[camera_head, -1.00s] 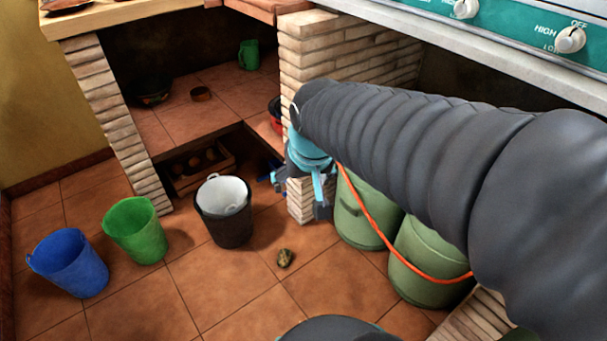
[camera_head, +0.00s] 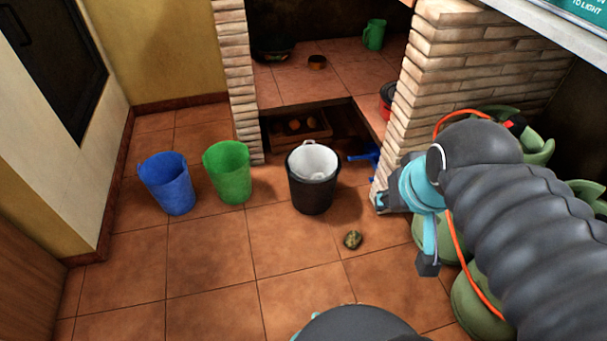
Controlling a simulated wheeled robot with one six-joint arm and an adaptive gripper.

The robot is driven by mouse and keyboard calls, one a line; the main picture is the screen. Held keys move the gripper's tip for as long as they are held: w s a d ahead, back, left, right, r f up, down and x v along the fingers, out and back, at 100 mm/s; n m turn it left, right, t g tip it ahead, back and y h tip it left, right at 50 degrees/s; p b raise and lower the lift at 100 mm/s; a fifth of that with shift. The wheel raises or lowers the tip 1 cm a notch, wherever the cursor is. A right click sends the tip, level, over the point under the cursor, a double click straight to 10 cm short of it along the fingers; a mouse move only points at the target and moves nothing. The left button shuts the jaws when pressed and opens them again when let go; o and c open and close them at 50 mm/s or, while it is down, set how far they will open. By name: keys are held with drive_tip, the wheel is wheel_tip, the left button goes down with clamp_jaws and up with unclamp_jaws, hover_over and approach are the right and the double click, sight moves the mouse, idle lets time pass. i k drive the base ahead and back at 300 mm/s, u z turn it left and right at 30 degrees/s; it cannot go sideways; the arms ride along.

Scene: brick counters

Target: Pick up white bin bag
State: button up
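The white bin bag (camera_head: 313,160) lines the inside of a black bin (camera_head: 312,194) on the tiled floor, with its pale rim showing at the top. The bin stands upright near the middle of the view. My gripper (camera_head: 405,230) hangs to the right of the bin, apart from it, in front of the brick pillar. Its two dark fingers are spread apart with nothing seen between them.
A green bin (camera_head: 228,175) and a blue bin (camera_head: 167,186) stand to the left. A crumpled dark object (camera_head: 353,239) lies on the floor. The brick pillar (camera_head: 440,95) and green gas cylinders (camera_head: 478,305) are at the right. The front-left floor is clear.

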sight(319, 162)
drive_tip(key=u, duration=1.3)
drive_tip(key=i, duration=0.8)
drive_tip(key=z, duration=2.55)
